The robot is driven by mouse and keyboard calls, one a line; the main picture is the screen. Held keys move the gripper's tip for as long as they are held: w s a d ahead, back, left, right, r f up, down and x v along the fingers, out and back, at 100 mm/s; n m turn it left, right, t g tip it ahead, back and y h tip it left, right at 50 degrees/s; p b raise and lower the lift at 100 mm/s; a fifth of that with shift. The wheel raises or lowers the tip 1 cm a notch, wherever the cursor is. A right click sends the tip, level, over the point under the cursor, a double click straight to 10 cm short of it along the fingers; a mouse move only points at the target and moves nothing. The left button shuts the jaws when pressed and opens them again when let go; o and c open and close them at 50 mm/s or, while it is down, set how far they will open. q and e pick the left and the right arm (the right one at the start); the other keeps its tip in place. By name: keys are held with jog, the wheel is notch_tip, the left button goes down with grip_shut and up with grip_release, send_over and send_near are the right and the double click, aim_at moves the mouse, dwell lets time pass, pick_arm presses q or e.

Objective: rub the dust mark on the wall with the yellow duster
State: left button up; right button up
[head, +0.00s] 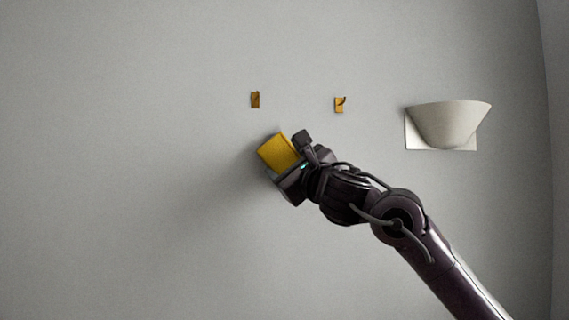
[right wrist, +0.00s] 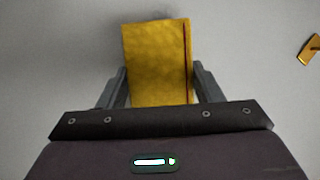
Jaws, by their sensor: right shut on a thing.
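The yellow duster (head: 277,152) is held in my right gripper (head: 287,164), close to the grey wall (head: 130,160). In the right wrist view the duster (right wrist: 157,60) sits between the two fingers of my right gripper (right wrist: 156,88), which are shut on its sides. Its far end is toward the wall; I cannot tell whether it touches. No dust mark can be made out on the wall; the duster and gripper may hide it. My left gripper is not in view.
Two small brass hooks (head: 255,99) (head: 340,104) are on the wall above the duster. A pale wall lamp or sconce (head: 447,124) sticks out to the right of my right gripper. The wall to the left is bare.

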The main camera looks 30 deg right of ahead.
aim_at(243, 164)
jog(key=shift+w+a+f, duration=0.25)
jog(key=shift+a+f, duration=0.35)
jog(key=shift+a, duration=0.3)
jog(key=shift+w+a, duration=0.25)
jog(key=shift+a, duration=0.75)
jog(key=shift+w+a, duration=0.3)
jog(key=shift+a, duration=0.7)
jog(key=shift+w+a, duration=0.25)
jog(key=shift+a, duration=0.75)
jog(key=shift+d, duration=0.1)
jog(key=shift+s+a+f, duration=0.1)
jog(key=shift+s+a, duration=0.1)
jog(key=shift+s, duration=0.75)
jog(key=s, duration=0.2)
jog(key=s+a, duration=0.1)
jog(key=s, duration=0.1)
